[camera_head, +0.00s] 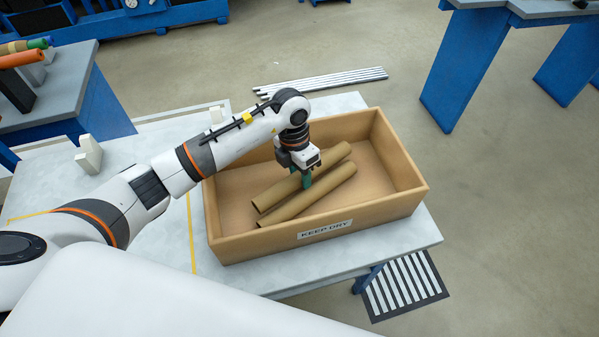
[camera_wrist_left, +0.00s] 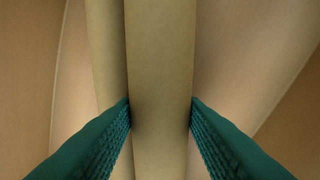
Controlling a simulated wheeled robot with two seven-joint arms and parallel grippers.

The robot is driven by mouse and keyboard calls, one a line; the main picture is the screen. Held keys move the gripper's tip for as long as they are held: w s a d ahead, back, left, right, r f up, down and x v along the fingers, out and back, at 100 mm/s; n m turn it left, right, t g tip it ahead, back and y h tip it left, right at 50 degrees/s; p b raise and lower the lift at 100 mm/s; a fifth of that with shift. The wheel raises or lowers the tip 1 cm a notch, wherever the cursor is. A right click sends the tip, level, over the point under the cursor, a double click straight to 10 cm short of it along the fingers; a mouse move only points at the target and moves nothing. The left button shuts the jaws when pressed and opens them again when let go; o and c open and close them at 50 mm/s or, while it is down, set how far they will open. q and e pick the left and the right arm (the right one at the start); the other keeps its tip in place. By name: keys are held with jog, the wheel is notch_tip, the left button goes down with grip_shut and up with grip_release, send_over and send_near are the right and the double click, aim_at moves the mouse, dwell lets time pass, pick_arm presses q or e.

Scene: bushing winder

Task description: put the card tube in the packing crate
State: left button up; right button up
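Two brown card tubes are inside the packing crate (camera_head: 222,245), an open tan box marked KEEP DRY. They lie slantwise, nearly parallel and close together. My left gripper (camera_head: 306,181) reaches down into the crate, its green fingers around the rear card tube (camera_head: 275,194). In the left wrist view that tube (camera_wrist_left: 161,60) runs between the fingers, and both pads appear to touch its sides. The front tube (camera_head: 290,210) lies beside it; the held tube partly covers the other (camera_wrist_left: 108,50) in the wrist view. Whether the held tube rests on the crate floor is unclear. My right gripper is not in view.
The crate stands on a pale table (camera_head: 420,232) with yellow lines. A white bracket (camera_head: 90,155) stands at the table's left. Striped rods (camera_head: 320,80) lie beyond the table. A bench (camera_head: 75,85) with coloured rolls is at the left. The crate's right part is clear.

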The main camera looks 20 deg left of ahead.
pick_arm(q)
jog(key=o, duration=0.3)
jog(key=shift+s+f, duration=0.25)
jog(key=shift+f, duration=0.1)
jog(key=shift+s+d, duration=0.1)
jog(key=shift+r+p, duration=0.4)
jog(key=shift+p, duration=0.05)
jog(key=shift+w+a+r+b, duration=0.25)
jog(key=shift+r+b, duration=0.05)
jog(key=shift+r, duration=1.8)
jog(key=shift+w+a+r+b, duration=0.25)
jog(key=shift+w+a+r, duration=0.05)
jog(key=shift+r, duration=1.75)
jog(key=shift+w+a+r+b, duration=0.25)
jog(key=shift+r+b, duration=0.05)
jog(key=shift+r, duration=1.8)
